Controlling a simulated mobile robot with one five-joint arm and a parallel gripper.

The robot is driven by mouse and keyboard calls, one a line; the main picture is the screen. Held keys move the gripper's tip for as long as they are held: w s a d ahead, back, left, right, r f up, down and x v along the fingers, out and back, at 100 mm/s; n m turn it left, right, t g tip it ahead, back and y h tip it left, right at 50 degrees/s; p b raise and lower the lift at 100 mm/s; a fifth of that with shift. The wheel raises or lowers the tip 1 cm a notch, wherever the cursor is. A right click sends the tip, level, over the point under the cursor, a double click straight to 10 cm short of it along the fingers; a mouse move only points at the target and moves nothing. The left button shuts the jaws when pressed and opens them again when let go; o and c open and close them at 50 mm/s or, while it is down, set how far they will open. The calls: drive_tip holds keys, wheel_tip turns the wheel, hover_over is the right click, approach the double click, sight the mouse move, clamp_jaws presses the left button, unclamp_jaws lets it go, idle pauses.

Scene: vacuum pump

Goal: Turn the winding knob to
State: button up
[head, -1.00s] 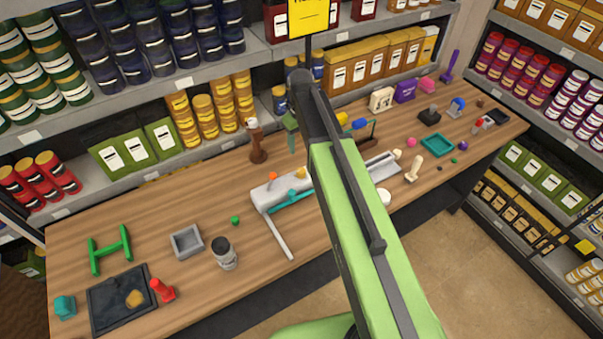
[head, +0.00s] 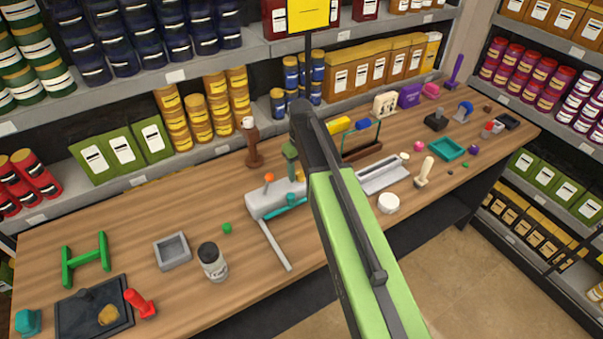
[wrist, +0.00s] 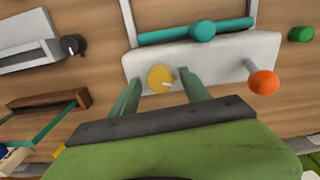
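The vacuum pump is a pale grey-white block (head: 262,204) on the wooden table. It shows large in the wrist view (wrist: 225,62). On it are a round yellow knob with a small white pointer (wrist: 160,77), an orange ball-topped knob (wrist: 262,82) and a teal round part (wrist: 203,30) on a teal bar. The pictures do not label which one is the winding knob. My gripper (wrist: 161,76) is open, its two green fingers on either side of the yellow knob with gaps showing. In the head view my arm hides part of the block and most of the gripper.
Shelves stand behind the table.

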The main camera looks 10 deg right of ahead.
sight(301, 173)
clamp_jaws()
drive_tip(key=shift+m, duration=0.8)
drive_tip(key=shift+o, duration=0.2)
unclamp_jaws()
drive_tip(key=shift+r, duration=0.1)
wheel_tip(301, 173, up, 17)
drive_tip(key=p, duration=1.7)
